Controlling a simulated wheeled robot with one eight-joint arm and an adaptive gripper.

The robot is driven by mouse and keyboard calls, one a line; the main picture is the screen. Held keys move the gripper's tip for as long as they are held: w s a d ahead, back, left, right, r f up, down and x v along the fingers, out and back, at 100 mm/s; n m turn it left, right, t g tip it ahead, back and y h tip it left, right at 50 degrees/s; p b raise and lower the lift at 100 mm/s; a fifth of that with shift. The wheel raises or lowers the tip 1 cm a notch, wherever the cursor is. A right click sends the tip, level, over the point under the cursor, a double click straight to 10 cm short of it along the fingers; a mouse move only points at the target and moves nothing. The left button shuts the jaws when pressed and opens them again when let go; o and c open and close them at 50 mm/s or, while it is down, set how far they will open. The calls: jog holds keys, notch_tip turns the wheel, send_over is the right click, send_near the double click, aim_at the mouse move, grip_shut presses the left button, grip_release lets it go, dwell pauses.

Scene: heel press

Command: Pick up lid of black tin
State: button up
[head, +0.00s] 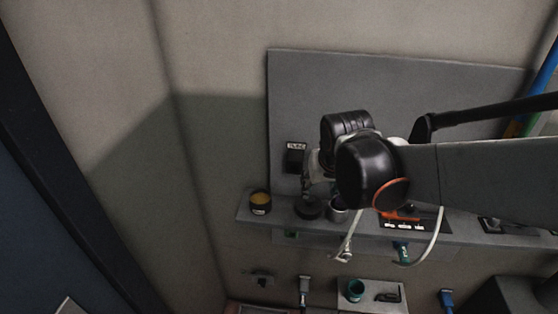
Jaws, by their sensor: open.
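A black tin (261,209) with a pale label and yellow-orange contents stands open at the left end of the grey shelf (246,216). A dark round piece, which looks like the lid (309,210), lies on the shelf to its right. My gripper (309,192) is open and points down, its fingertips close above the lid in the picture. I cannot tell whether they touch it. My arm and wrist hide part of the shelf and the board behind.
A silver can (338,214) stands just right of the lid, close to my gripper. A labelled black panel (405,226) and an orange piece (399,216) are further right. Below are a green cup (354,291) on a pale box and a blue-handled tool (446,297).

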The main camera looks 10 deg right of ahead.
aim_at(310, 199)
jog(key=b+x, duration=0.1)
jog(key=x, duration=0.4)
jog(key=w+b+x, duration=0.1)
jog(key=x, duration=0.4)
jog(key=r+b+x, duration=0.1)
jog(key=x, duration=0.4)
jog(key=shift+w+d+f, duration=0.1)
jog(key=shift+w+f, duration=0.05)
jog(key=shift+w, duration=0.3)
jog(key=c, duration=0.9)
